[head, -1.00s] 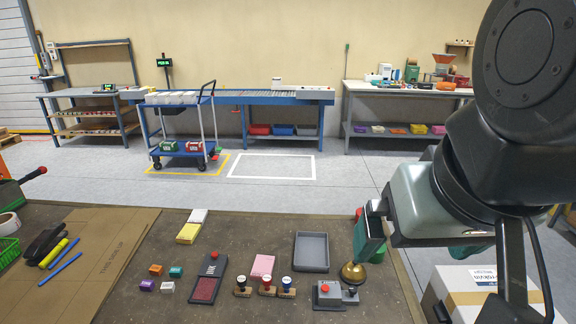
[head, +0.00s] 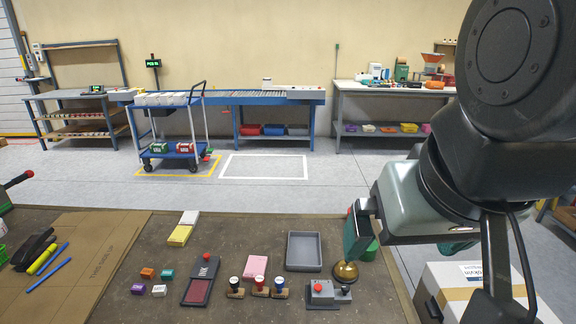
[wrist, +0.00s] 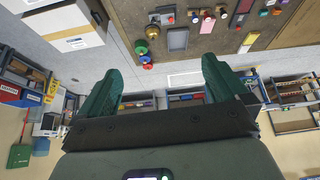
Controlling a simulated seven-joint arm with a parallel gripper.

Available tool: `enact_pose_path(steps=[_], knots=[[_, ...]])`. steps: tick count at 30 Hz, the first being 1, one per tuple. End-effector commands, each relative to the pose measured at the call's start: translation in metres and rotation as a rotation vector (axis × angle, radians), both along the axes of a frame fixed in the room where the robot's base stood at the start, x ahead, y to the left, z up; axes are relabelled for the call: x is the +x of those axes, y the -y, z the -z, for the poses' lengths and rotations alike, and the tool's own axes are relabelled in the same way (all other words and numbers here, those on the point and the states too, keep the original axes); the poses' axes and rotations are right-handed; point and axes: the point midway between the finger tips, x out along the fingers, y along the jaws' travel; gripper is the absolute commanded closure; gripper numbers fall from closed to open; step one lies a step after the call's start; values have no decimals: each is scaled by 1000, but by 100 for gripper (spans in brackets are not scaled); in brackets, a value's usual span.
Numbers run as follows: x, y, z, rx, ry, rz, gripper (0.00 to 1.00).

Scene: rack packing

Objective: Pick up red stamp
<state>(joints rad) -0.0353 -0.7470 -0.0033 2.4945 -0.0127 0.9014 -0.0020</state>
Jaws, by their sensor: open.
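The red stamp (head: 259,285) stands on the brown table in the head view, in the middle of a row of three stamps with wooden bases. The black stamp (head: 235,286) is to its left and the blue stamp (head: 280,286) to its right. My gripper (head: 352,232) is raised at the table's right side, well apart from the stamps, and is empty. In the wrist view, its two green fingers (wrist: 162,68) are spread apart.
A grey tray (head: 304,250), a brass bell (head: 345,272) and a grey device with a red button (head: 322,292) stand right of the stamps. A red ink pad (head: 199,291) and small coloured blocks (head: 147,273) lie left. Cardboard (head: 88,255) covers the table's left part.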

Motion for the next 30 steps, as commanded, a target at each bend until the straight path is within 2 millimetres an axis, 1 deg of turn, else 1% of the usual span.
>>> enact_pose_path(steps=[2,13,20,23,26,29,30], knots=[[0,0,0,0,0,0,0],[0,0,0,0,0,0,57],[0,0,0,0,0,0,58],[4,-1,-1,-7,-6,-12,58],[19,-4,-3,-34,-30,-61,58],[49,-11,-4,-84,-73,-157,58],[64,-15,-3,-108,-92,-205,58]])
